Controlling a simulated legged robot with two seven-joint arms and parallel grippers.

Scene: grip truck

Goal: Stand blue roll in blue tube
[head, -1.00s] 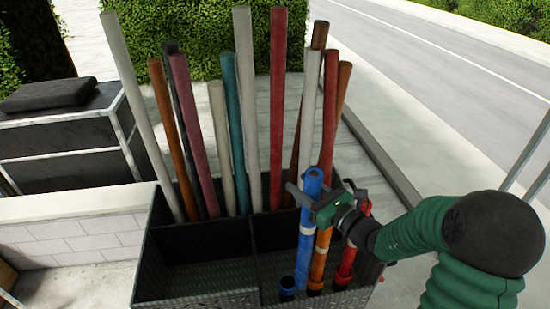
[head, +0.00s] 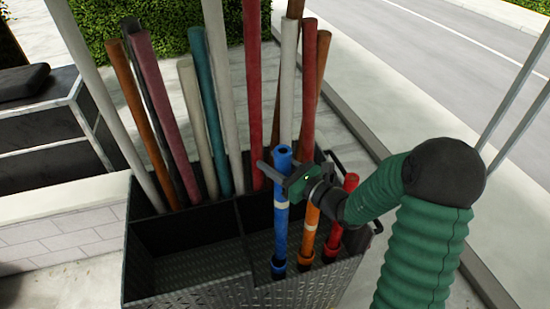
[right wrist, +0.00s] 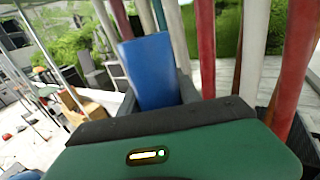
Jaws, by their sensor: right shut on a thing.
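The blue roll (head: 281,215) stands nearly upright in the front right compartment of the dark bin, with a pale band around its middle. My right gripper (head: 283,178) is shut on it near its top. The blue tube (head: 278,267) is a short holder low in that compartment. The roll's lower end is in line with the tube's mouth and seems to be at or in it; the exact depth is hidden. In the right wrist view, the blue roll (right wrist: 155,70) rises between my fingers. My left gripper is not in view.
An orange roll (head: 312,215) and a red roll (head: 343,205) stand just right of the blue one, close to my right gripper. Tall pipes, including a dark red one (head: 252,100), stand behind. The bin's front left compartment (head: 200,272) is empty.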

